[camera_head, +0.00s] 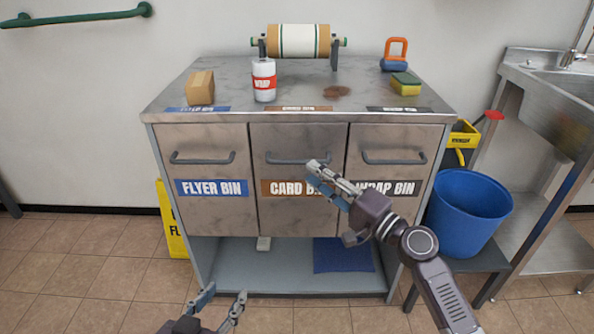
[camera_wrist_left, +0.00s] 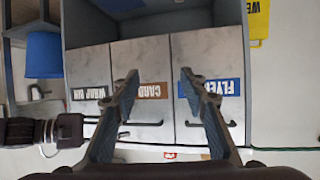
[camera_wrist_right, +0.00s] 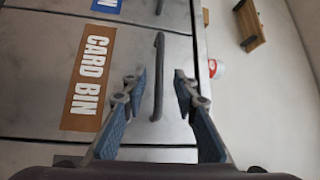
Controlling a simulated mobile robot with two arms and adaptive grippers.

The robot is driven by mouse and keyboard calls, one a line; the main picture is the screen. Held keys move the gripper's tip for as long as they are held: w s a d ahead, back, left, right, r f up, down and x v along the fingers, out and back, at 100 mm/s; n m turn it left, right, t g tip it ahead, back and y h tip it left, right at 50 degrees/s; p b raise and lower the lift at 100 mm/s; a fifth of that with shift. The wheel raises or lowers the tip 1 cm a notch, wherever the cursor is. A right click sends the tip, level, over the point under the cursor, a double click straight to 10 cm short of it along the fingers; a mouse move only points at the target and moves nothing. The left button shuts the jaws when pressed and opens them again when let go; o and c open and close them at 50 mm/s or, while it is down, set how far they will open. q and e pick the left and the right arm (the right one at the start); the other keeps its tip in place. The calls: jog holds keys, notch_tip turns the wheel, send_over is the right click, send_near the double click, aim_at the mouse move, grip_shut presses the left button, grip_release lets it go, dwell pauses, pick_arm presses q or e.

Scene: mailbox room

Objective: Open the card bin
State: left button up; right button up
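The card bin (camera_head: 276,215) is the middle front of a grey metal cabinet, with an orange-brown "CARD BIN" label and a dark bar handle (camera_head: 284,161). It looks closed, flush with its neighbours. My right gripper (camera_head: 316,174) is in front of its right side, partly covering the label. In the right wrist view, my right gripper (camera_wrist_right: 160,78) is open and the handle (camera_wrist_right: 157,92) appears between its fingers; I cannot tell how deep it sits or whether they touch. My left gripper (camera_head: 226,293) is open and empty, low in front of the cabinet.
The flyer bin (camera_head: 208,213) is at left and the wrap bin (camera_head: 398,212) at right, both closed. A box (camera_head: 201,88), a red-and-white can (camera_head: 264,80) and a sponge (camera_head: 406,83) stand on top. A blue bucket (camera_head: 467,212) stands right; a yellow sign (camera_head: 171,222) left.

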aim_at(297, 162)
pick_arm(q)
jog(key=shift+w+d+r+t, duration=0.25)
jog(key=shift+w+r, duration=0.1)
jog(key=shift+r, duration=0.25)
jog(key=shift+w+d+r+t, duration=0.1)
jog(key=shift+w+r+t, duration=0.2)
jog(key=shift+r, duration=0.3)
pick_arm(e)
jog(key=shift+x, duration=3.55)
grip_shut()
